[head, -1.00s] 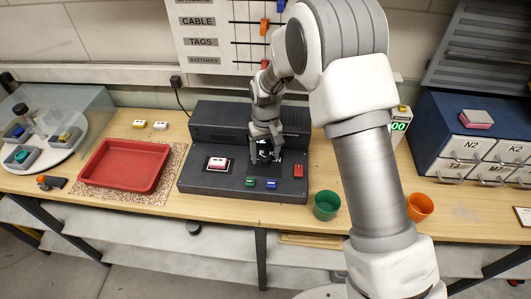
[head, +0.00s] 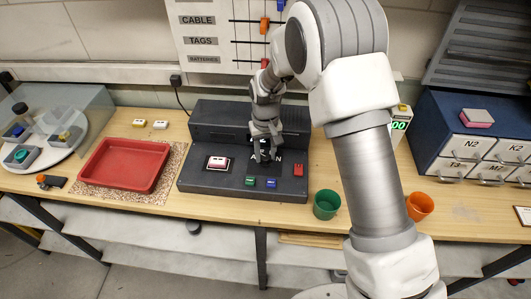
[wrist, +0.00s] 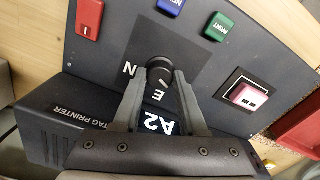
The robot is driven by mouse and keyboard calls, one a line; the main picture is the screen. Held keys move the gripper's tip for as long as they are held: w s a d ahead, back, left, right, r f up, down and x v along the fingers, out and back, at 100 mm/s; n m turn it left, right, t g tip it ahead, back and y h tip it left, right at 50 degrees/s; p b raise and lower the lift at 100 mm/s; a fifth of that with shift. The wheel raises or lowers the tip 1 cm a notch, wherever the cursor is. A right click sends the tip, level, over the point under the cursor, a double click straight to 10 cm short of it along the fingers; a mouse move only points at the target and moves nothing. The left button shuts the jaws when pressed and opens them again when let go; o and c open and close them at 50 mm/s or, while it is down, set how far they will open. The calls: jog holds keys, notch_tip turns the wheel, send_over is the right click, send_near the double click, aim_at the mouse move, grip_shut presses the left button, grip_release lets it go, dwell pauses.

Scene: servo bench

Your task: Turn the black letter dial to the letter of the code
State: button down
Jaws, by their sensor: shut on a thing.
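The black round letter dial (wrist: 159,67) stands on the dark tag printer (wrist: 62,121). My gripper (wrist: 160,82) is shut on the dial, one finger on each side of it. It also shows over the printer in the head view (head: 264,157), where it mostly hides the dial. In the wrist view, a white letter N lies left of the dial and an E lies between the fingers. The other letters and the dial's exact pointing are hidden or too small to tell.
A red button (wrist: 89,17), a blue NEW button (wrist: 171,6), a green PRINT button (wrist: 217,27) and a red-and-white block (wrist: 246,97) surround the dial. A red tray (head: 126,164) lies left of the printer. A green cup (head: 326,205) stands to the right.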

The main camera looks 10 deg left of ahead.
aim_at(265, 156)
jog(key=m+b, duration=0.1)
jog(key=m, duration=0.3)
jog(key=shift+b, duration=0.4)
jog(key=shift+m+b, duration=0.4)
jog(key=shift+m, duration=1.8)
jog(key=shift+c, duration=2.3)
grip_release()
jog(key=shift+r, duration=0.1)
notch_tip(265, 156, up, 17)
jog(key=shift+r, duration=0.15)
